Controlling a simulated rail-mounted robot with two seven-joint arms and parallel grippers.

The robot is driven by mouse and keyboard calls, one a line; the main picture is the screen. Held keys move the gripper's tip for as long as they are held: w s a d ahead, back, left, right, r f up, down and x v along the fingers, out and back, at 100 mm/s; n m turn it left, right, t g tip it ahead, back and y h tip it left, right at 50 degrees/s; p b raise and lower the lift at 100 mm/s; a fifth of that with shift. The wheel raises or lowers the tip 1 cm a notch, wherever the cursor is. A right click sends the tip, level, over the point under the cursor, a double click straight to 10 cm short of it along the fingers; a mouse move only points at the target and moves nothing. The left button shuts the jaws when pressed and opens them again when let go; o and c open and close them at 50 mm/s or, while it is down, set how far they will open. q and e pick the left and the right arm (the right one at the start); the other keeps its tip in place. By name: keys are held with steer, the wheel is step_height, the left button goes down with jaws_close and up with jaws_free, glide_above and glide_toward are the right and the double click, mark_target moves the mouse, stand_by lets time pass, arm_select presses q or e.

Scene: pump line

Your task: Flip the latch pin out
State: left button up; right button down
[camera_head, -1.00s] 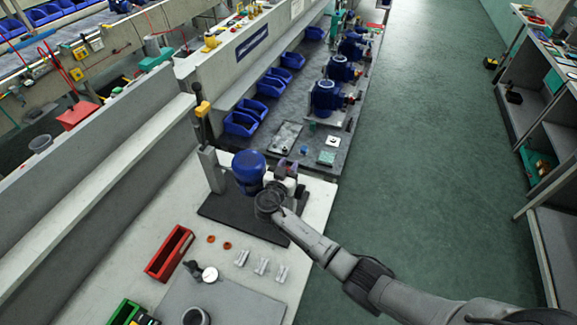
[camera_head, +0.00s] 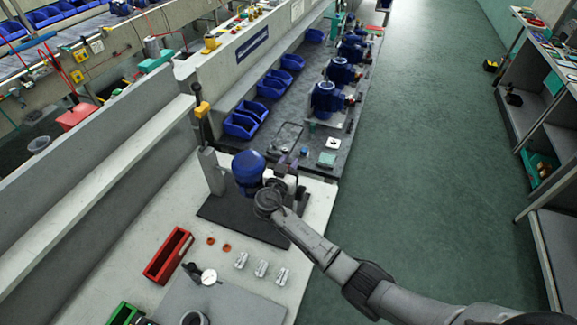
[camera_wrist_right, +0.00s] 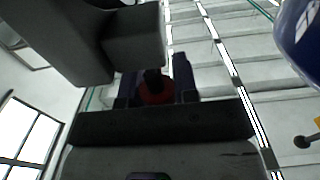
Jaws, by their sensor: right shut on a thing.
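A blue pump (camera_head: 247,168) stands on a dark base plate on the near bench in the head view. My right gripper (camera_head: 287,172) is at the pump's right side. My own wrist covers much of that place, and the latch pin cannot be made out there. In the right wrist view, the dark fingers of my right gripper (camera_wrist_right: 150,88) close around a small dark part with a red base (camera_wrist_right: 156,92), seemingly the latch pin. The blue housing (camera_wrist_right: 302,40) shows at the upper right. My left gripper is not in view.
A red bin (camera_head: 168,256), orange rings (camera_head: 226,248) and several pale metal parts (camera_head: 261,268) lie nearer on the bench. The green aisle floor (camera_head: 420,170) on the right is clear.

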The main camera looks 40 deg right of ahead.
steer(key=c, duration=0.9)
jaws_free()
steer(key=shift+r, duration=0.3)
steer(key=shift+o, duration=0.2)
steer(key=shift+f, duration=0.1)
steer(key=shift+s+a, duration=0.1)
steer(key=shift+a, duration=0.1)
steer(key=b+v, duration=0.2)
steer(key=v, duration=1.1)
steer(key=shift+a, duration=0.15)
